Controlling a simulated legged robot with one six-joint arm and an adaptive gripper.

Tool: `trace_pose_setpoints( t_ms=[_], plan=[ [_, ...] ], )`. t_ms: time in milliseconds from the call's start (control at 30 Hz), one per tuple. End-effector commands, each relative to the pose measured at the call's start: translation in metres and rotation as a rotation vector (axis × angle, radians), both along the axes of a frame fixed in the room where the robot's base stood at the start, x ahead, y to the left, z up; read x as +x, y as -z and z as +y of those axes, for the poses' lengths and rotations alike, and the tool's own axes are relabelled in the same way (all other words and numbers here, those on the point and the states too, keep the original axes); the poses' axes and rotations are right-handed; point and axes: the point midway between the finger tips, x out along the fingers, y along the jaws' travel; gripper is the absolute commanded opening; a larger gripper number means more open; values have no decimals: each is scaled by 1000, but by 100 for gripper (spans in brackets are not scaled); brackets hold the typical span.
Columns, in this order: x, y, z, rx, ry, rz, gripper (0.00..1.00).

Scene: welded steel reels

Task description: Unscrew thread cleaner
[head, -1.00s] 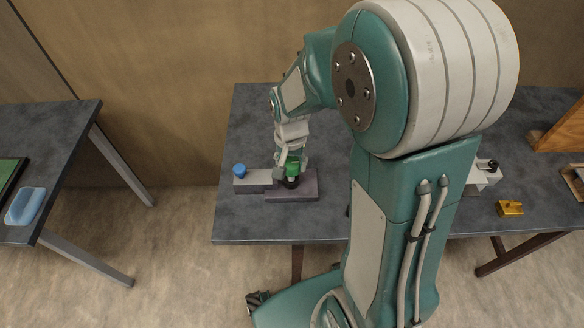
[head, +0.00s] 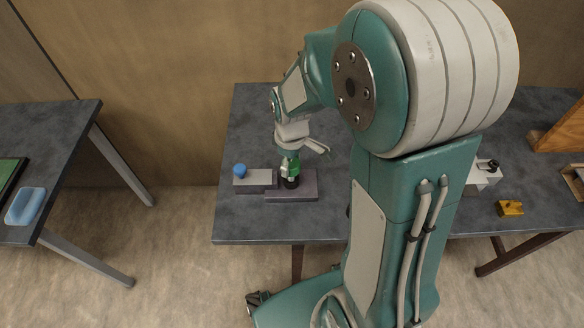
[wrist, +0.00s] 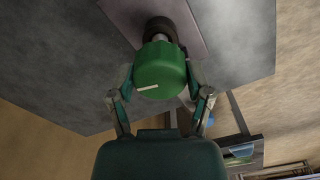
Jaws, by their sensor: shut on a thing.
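The thread cleaner has a green cap or knob (wrist: 160,66) with a white line on its face, and a dark ring (wrist: 160,28) below it. It stands upright on a grey-purple block (head: 306,190) on the dark table. My gripper (wrist: 160,84) is shut on the green knob, with one finger on each side of it. In the head view my gripper (head: 290,168) comes down from above and partly hides the knob. How far the knob is threaded in cannot be told.
A light grey block (head: 253,179) with a blue knob (head: 240,169) sits just left of the purple block. A yellow piece (head: 510,207) and a pale fixture (head: 482,176) are at the right. Another table (head: 60,140) stands left, across a floor gap.

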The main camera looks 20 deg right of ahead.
Motion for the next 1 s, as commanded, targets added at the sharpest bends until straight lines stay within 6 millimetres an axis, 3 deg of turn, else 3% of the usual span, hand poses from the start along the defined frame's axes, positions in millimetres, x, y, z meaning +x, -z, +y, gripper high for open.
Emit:
trace_pose_setpoints(
  t_ms=[33, 67, 100, 133, 567, 1000],
  plan=[
    [-2, 2, 0, 0, -58, 7, 4],
    [-2, 2, 0, 0, -63, 7, 74],
    [-2, 2, 0, 0, -58, 9, 92],
    [-2, 2, 0, 0, -57, 7, 100],
    [-1, 0, 0, 0, -54, 3, 100],
    [0, -37, 0, 0, -54, 0, 100]
  ],
)
